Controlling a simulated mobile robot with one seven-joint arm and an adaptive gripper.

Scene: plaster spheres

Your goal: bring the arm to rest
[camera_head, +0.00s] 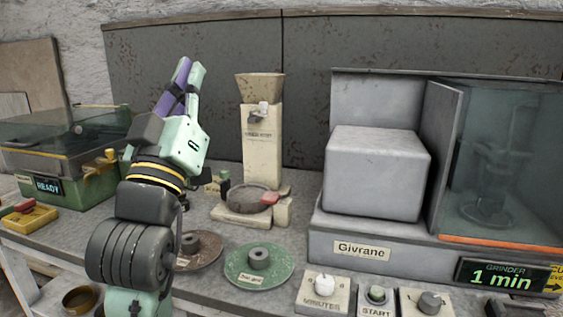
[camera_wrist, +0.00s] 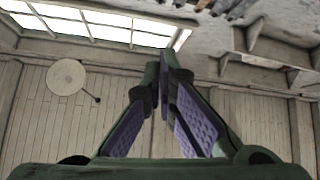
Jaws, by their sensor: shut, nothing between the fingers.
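My arm stands raised at the left of the middle in the head view, in front of the bench. My gripper (camera_head: 188,68) is at its top and points up, well above the bench and clear of everything on it. Its purple-padded fingers are shut with nothing between them. In the wrist view the fingertips (camera_wrist: 168,62) meet, with the room's wall and windows behind them.
The bench holds a green box with a READY display (camera_head: 47,186), a cream dispenser (camera_head: 261,140), a green disc (camera_head: 278,268), a brown disc (camera_head: 207,257) and a grey Givrane grinder (camera_head: 375,170). Knobs line the front. A metal panel (camera_head: 400,45) stands behind.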

